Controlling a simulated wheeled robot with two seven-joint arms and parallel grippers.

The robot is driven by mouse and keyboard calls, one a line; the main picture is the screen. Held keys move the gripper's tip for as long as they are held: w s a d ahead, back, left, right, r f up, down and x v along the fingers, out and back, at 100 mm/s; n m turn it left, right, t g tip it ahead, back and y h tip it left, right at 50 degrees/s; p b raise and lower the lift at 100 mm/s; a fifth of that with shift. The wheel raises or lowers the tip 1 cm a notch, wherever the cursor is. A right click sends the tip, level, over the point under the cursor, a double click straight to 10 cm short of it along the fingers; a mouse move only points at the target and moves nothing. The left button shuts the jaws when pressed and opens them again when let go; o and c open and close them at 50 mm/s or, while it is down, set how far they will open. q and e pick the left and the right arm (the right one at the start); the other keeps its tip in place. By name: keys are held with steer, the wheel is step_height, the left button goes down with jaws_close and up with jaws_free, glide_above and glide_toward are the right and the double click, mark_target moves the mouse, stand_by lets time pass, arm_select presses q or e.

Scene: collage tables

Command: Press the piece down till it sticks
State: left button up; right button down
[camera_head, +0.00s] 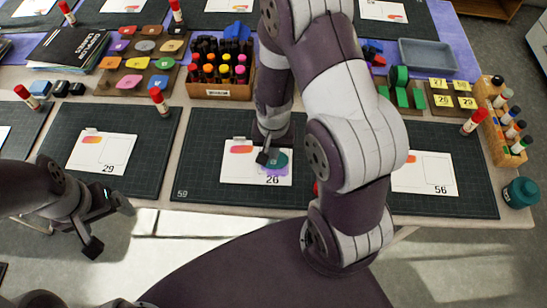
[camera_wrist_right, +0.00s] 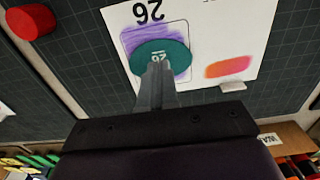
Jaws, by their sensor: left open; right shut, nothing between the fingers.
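A teal oval piece (camera_head: 279,162) lies on the white card numbered 26 (camera_head: 236,178), over a purple patch inside a thin outlined box. The piece (camera_wrist_right: 178,56) and the card (camera_wrist_right: 235,35) also show in the right wrist view. My right gripper (camera_head: 264,157) is shut and empty, pointing down with its fingertips (camera_wrist_right: 157,66) over the piece's middle, covering part of its printed number. I cannot tell whether they touch it. My left gripper (camera_head: 108,226) is open and empty, off the table's front edge at the left.
The card lies on a dark cutting mat (camera_head: 200,190). Cards 29 (camera_head: 88,160) and 56 (camera_head: 425,182) lie on mats either side. A red-capped stick (camera_wrist_right: 30,20) is near the right gripper. Marker box (camera_head: 215,90), colored-piece tray (camera_head: 140,62) and bottle rack (camera_head: 497,135) stand behind.

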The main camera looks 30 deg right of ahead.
steer(key=shift+f+b, duration=0.55)
steer(key=shift+f, duration=0.3)
stand_by(0.7)
step_height(320, 180, up, 7)
steer(key=p, duration=0.7)
